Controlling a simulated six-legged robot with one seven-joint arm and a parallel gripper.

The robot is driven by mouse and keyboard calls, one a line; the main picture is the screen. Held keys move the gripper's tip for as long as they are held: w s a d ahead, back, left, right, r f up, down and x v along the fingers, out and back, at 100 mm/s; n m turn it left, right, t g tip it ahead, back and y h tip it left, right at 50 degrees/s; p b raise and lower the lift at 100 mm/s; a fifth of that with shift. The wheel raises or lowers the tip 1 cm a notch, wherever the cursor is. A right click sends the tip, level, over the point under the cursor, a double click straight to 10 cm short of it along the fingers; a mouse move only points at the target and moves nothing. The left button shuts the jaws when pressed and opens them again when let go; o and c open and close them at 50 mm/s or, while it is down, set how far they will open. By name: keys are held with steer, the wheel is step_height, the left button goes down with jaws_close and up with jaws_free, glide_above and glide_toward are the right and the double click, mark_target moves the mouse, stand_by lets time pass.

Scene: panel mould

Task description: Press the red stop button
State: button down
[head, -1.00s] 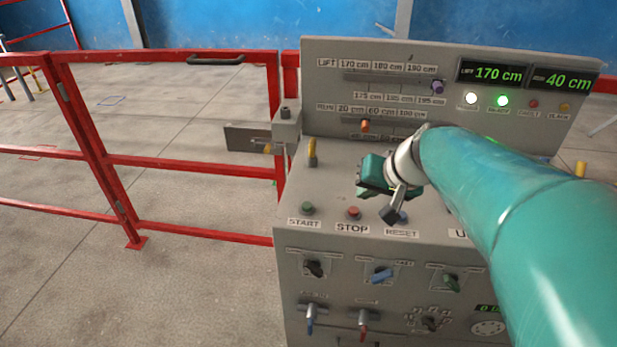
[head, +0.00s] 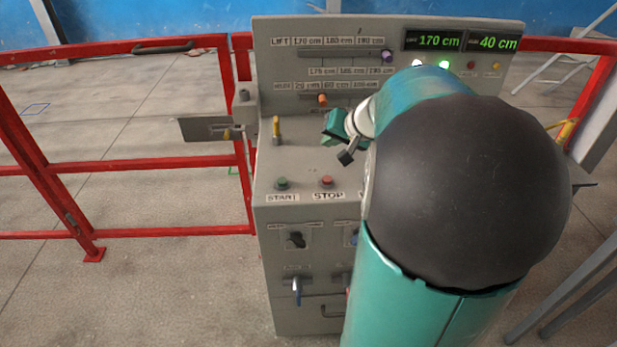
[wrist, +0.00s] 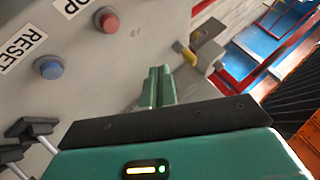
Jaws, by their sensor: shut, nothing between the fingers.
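The red stop button (head: 327,181) sits on the sloped desk of the grey control panel (head: 265,170), above the STOP label. It also shows in the wrist view (wrist: 107,20), at the upper left. My gripper (head: 330,132) is in front of the panel, up and slightly right of the red button in the head view, and apart from it. In the wrist view my gripper (wrist: 158,88) has its green fingers together and empty, to the right of and below the red button. My arm hides the right part of the panel in the head view.
The green start button (head: 282,184) is left of stop. The blue reset button (wrist: 49,67) is beside stop in the wrist view. A yellow lever (head: 277,130) stands on the desk behind start. A red fence (head: 150,163) runs to the left.

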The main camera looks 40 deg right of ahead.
mark_target(330, 181)
steer(key=shift+d+f, duration=0.15)
steer(key=shift+f, duration=2.1)
steer(key=shift+d+f, duration=0.1)
steer(key=shift+f, duration=2.15)
steer(key=shift+f, duration=0.1)
steer(key=shift+f, duration=0.3)
steer(key=shift+f, duration=0.5)
steer(key=shift+r, duration=0.9)
steer(key=shift+r, duration=0.1)
